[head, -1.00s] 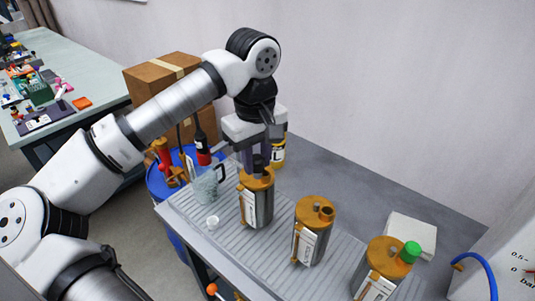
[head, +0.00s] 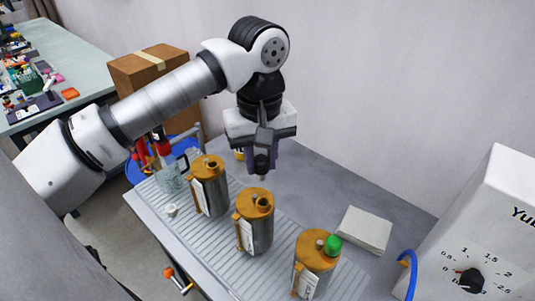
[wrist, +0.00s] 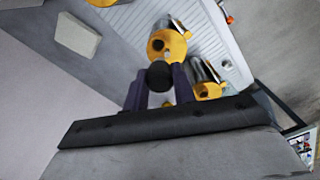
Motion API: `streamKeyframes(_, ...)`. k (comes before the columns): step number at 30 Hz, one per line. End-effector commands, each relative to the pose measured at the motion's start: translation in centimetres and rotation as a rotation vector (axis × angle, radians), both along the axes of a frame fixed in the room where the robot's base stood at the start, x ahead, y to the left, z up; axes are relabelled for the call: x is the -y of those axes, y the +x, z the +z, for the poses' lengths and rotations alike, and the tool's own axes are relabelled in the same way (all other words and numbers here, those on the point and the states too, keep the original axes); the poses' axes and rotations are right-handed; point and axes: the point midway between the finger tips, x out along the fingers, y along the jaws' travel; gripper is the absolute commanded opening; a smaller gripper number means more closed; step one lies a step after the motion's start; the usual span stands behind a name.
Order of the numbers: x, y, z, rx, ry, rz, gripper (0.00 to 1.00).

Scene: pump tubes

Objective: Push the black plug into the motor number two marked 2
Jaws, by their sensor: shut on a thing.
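My gripper (head: 262,160) is shut on the black plug (head: 262,162), which hangs upright in the air. In the head view the plug is above and behind the middle motor (head: 254,222), apart from it. In the wrist view the plug (wrist: 160,75) shows between my fingers, with the middle motor's orange top just beyond. The left motor (head: 211,190) and middle motor each have an open port on their orange tops. The right motor (head: 316,262) has a green cap (head: 333,245). Labels are on their sides, but no number is readable.
The motors stand on a ribbed grey surface (head: 215,240). A clear jug (head: 171,179) and small white cup (head: 170,210) are at left. A white block (head: 364,230) lies behind the right motor. A white dial box (head: 490,250) and blue hose (head: 411,270) are at right.

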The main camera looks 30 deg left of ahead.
Motion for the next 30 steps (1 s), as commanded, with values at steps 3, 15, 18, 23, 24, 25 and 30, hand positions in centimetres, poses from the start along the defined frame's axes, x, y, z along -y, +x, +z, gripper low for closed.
streamKeyframes(3,-0.1,-0.2,0.1,0.000,0.000,-0.003,0.03)
streamKeyframes(15,-0.1,-0.2,0.0,-0.001,0.001,-0.005,0.03)
streamKeyframes(18,0.0,-0.2,0.0,-0.001,0.001,-0.005,0.03)
streamKeyframes(23,0.0,-0.2,-0.7,-0.002,0.000,-0.005,0.03)
streamKeyframes(24,0.0,-0.2,-1.0,-0.001,0.000,-0.005,0.03)
streamKeyframes(25,0.0,-0.2,-1.2,-0.001,0.000,-0.005,0.03)
streamKeyframes(30,0.0,-0.2,-2.9,-0.001,-0.002,-0.005,0.03)
